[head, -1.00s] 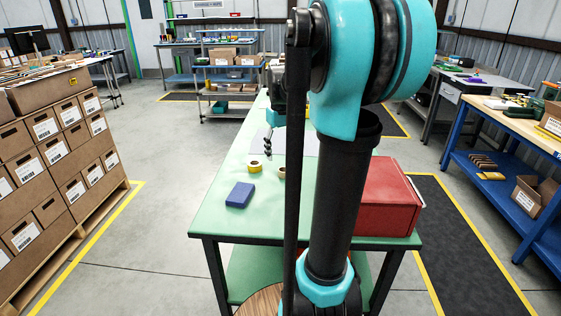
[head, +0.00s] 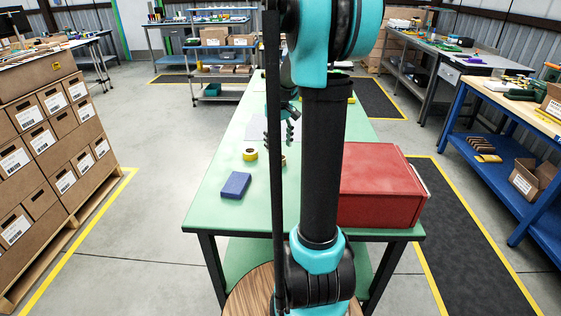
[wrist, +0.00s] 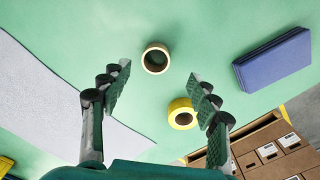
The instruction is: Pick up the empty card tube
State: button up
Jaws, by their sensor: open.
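In the wrist view the tube appears between and just beyond the fingertips, apart from both. In the head view my gripper (head: 290,130) hangs above the table, beyond the tube.
A yellow tape roll (head: 249,155) lies close to the tube; it also shows by one finger in the wrist view (wrist: 173,113). A red case (head: 380,190) stands at right. The green table (head: 215,205) is otherwise fairly clear at left.

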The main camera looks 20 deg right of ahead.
aim_at(281, 156)
jog(key=shift+d+f, duration=0.2)
jog(key=shift+f, duration=1.35)
jog(key=shift+d+f, duration=0.15)
jog(key=shift+f, duration=1.35)
jog(key=c, duration=0.8)
